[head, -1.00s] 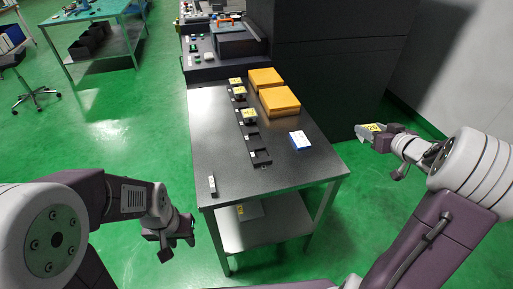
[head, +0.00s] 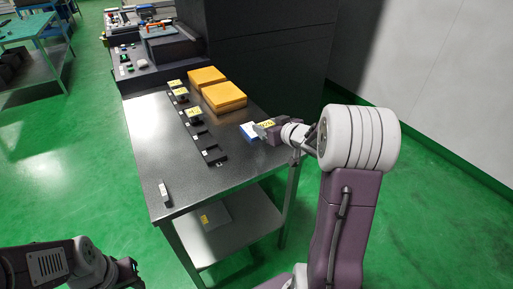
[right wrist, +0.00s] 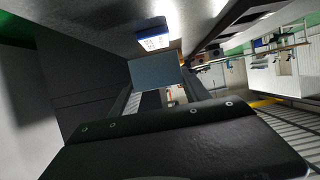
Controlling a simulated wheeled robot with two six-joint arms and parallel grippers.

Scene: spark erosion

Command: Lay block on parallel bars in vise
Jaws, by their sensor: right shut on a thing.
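My right gripper (head: 267,128) is over the right edge of the dark table, close to the blue-and-white box in the picture. It is shut on a plain grey block (right wrist: 155,72), which shows between its fingers in the right wrist view. A yellow label shows at this gripper in the head view. My left gripper (head: 128,272) is low at the left, in front of the table and empty as far as I can see; its jaws are too small to read. I cannot make out the vise or the parallel bars in either view.
The dark table (head: 225,174) bears two orange boxes (head: 223,97), a black rack (head: 211,153) with yellow-labelled pieces, a small grey piece (head: 164,190) and the blue-and-white box (head: 248,132). A dark machine (head: 168,48) stands behind. The table's front is mostly clear.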

